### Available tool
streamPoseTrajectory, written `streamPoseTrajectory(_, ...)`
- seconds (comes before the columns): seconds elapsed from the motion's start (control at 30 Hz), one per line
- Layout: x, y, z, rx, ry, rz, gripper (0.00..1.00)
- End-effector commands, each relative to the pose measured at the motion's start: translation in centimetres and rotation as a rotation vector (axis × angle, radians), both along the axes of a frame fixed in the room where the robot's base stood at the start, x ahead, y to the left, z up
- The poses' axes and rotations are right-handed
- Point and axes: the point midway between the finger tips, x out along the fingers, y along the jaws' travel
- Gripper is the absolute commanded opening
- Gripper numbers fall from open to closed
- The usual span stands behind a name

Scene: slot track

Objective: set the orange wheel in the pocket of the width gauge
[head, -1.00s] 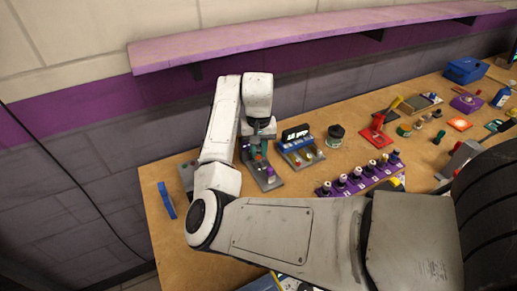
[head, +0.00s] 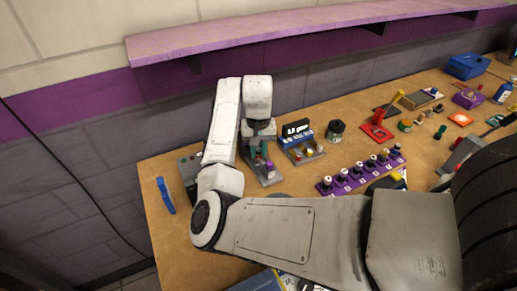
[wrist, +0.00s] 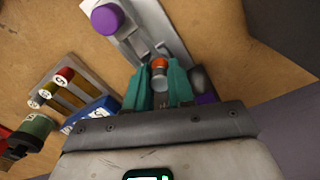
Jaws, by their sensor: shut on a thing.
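My gripper (wrist: 160,82) has teal fingers and is shut on the orange wheel (wrist: 160,64), which shows between the fingertips in the wrist view. In the head view my gripper (head: 259,162) is low over a grey metal plate (head: 266,179) near the left end of the bench; I take this for the width gauge. In the wrist view the grey gauge (wrist: 146,22) runs up from the fingertips, with a purple round piece (wrist: 107,18) on it. The wheel is at the gauge's near part. The fingers hide its underside, so I cannot tell whether it touches the pocket.
A blue-and-grey holder (head: 299,139) with several coloured rollers stands right of the gauge, then a dark green jar (head: 335,131). A purple rack (head: 362,173) lies nearer. A grey box (head: 187,170) is left. Bare bench lies between these.

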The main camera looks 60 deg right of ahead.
Motion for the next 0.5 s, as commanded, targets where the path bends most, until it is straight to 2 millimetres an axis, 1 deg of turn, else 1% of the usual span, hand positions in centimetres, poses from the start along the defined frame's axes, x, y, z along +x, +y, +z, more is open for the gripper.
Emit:
streamPoseTrajectory(0.23,0.00,-0.01,-0.23,0.000,0.000,0.000,0.00)
streamPoseTrajectory(0.27,0.01,-0.01,-0.22,0.000,0.000,0.000,0.26)
streamPoseTrajectory(0.5,0.01,-0.01,-0.21,0.000,0.000,0.000,0.48)
